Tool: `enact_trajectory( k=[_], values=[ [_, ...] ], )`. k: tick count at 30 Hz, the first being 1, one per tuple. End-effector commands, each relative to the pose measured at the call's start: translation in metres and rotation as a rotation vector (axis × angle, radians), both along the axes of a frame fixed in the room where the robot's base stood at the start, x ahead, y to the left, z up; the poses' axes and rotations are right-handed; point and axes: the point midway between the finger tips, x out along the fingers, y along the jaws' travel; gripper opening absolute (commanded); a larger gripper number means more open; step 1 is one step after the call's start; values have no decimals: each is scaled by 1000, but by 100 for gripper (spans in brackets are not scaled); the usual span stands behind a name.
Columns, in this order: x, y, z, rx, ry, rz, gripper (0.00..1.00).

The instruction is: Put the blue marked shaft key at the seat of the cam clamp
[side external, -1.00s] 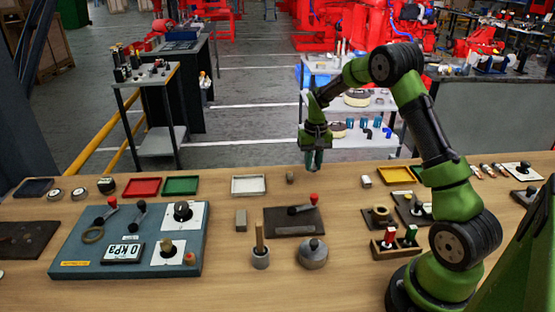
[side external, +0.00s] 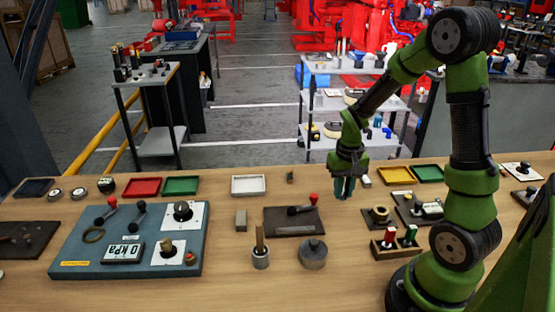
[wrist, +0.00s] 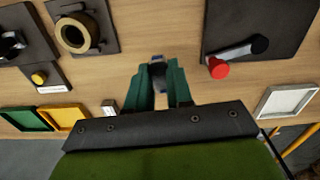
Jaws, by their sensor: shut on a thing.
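My gripper (side external: 344,188) hangs pointing down above the table, to the right of the dark lever plate. In the wrist view my gripper (wrist: 157,78) is shut on the shaft key (wrist: 157,70), a small grey piece with blue showing at its end. The fingers hide most of it. The cam clamp looks to be the dark plate (side external: 280,224) with a black lever and red knob (side external: 313,198). It also shows in the wrist view (wrist: 225,28), at the upper right, apart from the key. I cannot make out its seat clearly.
A brown ring (side external: 380,214) on a dark plate lies to the right of my gripper. A white tray (side external: 248,194), a yellow tray (side external: 395,184) and a small white block (side external: 366,181) lie toward the back. A grey knobbed cylinder (side external: 313,255) stands in front of the lever plate.

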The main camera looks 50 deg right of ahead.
Motion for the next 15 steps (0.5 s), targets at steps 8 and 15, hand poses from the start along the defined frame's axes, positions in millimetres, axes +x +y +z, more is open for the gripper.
enact_trajectory(
  k=[8, 15],
  values=[
    [2, 2, 1, 0, 0, 0, 0],
    [31, 43, 14, 0, -3, -17, 0]
  ],
)
